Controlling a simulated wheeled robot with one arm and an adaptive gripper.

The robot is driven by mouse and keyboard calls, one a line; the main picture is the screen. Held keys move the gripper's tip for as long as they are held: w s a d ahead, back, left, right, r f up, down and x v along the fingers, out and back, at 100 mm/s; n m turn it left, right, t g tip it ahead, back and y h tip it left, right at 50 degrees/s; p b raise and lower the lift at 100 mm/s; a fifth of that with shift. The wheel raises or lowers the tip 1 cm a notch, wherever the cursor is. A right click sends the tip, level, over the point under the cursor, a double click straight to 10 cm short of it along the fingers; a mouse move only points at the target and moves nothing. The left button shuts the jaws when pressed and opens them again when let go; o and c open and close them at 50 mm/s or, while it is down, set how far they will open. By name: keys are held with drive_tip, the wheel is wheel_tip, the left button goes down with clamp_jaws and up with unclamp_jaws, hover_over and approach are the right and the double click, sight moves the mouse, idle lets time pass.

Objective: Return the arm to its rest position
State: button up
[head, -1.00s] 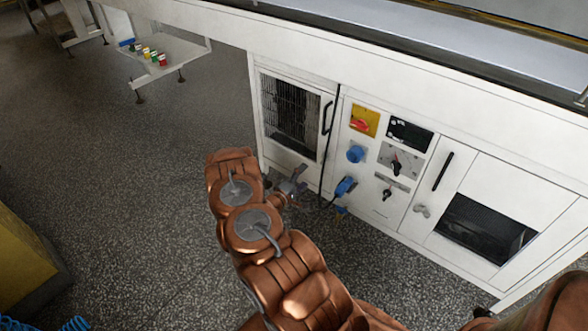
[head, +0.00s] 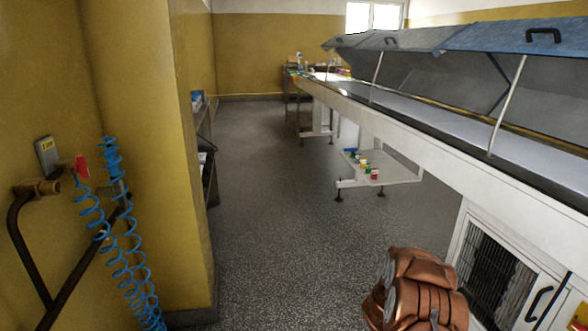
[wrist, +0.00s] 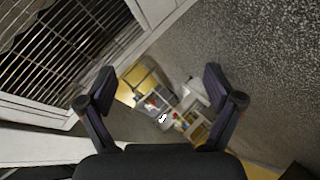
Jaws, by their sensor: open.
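My gripper (wrist: 160,97) shows in the wrist view with its two dark fingers spread wide apart and nothing between them. In the head view only a copper-coloured part of my arm shows at the bottom, in front of the white machine (head: 455,130); the gripper itself is out of that view. In the wrist view the machine's vented grille (wrist: 70,45) is at the upper left, close to the left finger but apparently not touched.
A low white shelf (head: 395,178) with small coloured items juts from the machine. A yellow wall pillar (head: 165,150) with blue coiled hoses (head: 125,230) stands at the left. The speckled floor (head: 270,220) between them is clear.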

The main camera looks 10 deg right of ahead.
drive_tip(key=w+a+r+t+y, duration=0.1)
drive_tip(key=w+a+r+y, duration=0.3)
drive_tip(key=a, duration=0.5)
drive_tip(key=w+a+r+t+y, duration=0.1)
drive_tip(key=w+a+r+y, duration=0.15)
drive_tip(key=a+r, duration=0.45)
drive_tip(key=s+a+r+n+g+y, duration=0.1)
drive_tip(key=s+a+r+y, duration=0.25)
drive_tip(key=a, duration=0.45)
drive_tip(key=s+a+r+n+g+y, duration=0.1)
drive_tip(key=s+a+r+y, duration=0.1)
drive_tip(key=s+a+r, duration=0.45)
drive_tip(key=s+a+r+g, duration=0.2)
drive_tip(key=s+a, duration=0.1)
drive_tip(key=s, duration=0.5)
drive_tip(key=s+a+r+g, duration=0.1)
drive_tip(key=s+a+r, duration=0.1)
drive_tip(key=s+a, duration=0.35)
drive_tip(key=s+d+r+m+g+h, duration=0.1)
drive_tip(key=s+d+r+g, duration=0.15)
drive_tip(key=s, duration=1.05)
drive_tip(key=s+d+r+g+h, duration=0.1)
drive_tip(key=s+d+r+g, duration=0.15)
drive_tip(key=s, duration=0.95)
wheel_tip(320, 180, up, 21)
drive_tip(key=s+d+p, duration=0.1)
drive_tip(key=p, duration=1.9)
drive_tip(key=shift+r, duration=0.15)
drive_tip(key=shift+s, duration=0.1)
